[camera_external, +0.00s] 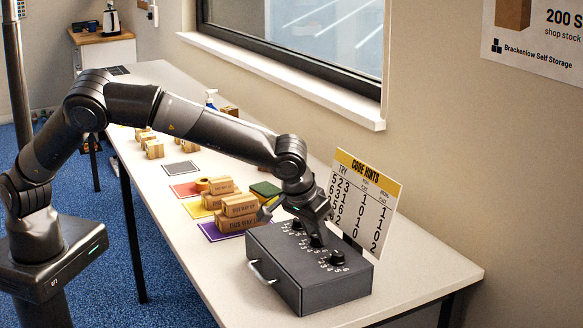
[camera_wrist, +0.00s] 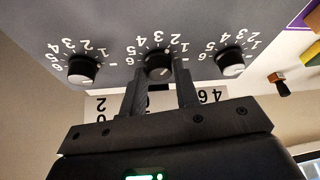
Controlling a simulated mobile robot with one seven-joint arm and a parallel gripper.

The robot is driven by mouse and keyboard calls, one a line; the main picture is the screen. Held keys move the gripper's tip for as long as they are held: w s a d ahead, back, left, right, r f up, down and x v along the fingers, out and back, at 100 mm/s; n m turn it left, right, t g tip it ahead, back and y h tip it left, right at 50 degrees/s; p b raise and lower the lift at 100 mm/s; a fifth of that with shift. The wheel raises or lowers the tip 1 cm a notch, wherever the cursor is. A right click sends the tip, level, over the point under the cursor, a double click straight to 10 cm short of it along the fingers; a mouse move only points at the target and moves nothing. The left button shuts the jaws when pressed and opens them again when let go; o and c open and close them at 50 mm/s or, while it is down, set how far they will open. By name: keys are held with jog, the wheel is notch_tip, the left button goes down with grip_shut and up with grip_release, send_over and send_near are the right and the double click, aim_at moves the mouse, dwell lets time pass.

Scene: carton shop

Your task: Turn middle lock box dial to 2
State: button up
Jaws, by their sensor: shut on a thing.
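The dark grey lock box (camera_external: 322,289) stands on the white table with a row of three black dials on its top. The middle dial (camera_wrist: 158,64) has a number ring from 1 to 6 around it, seen upside down in the wrist view. My gripper (camera_wrist: 159,80) has one finger on each side of this dial and is shut on it. In the external view my gripper (camera_external: 316,238) reaches down onto the box top and partly hides the middle dial. I cannot tell for certain which number its pointer faces.
The other dials stand close on either side, one at left (camera_wrist: 83,68) and one at right (camera_wrist: 231,64). A code hints board (camera_external: 368,200) stands behind the box. Cartons (camera_external: 238,207) sit on coloured mats to the left. The box has a front handle (camera_external: 262,272).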

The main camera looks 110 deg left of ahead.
dwell(0.3)
jog(key=o, duration=1)
jog(key=shift+c, duration=0.2)
jog(key=v, duration=1)
jog(key=shift+d+r, duration=0.2)
jog(key=shift+r, duration=0.15)
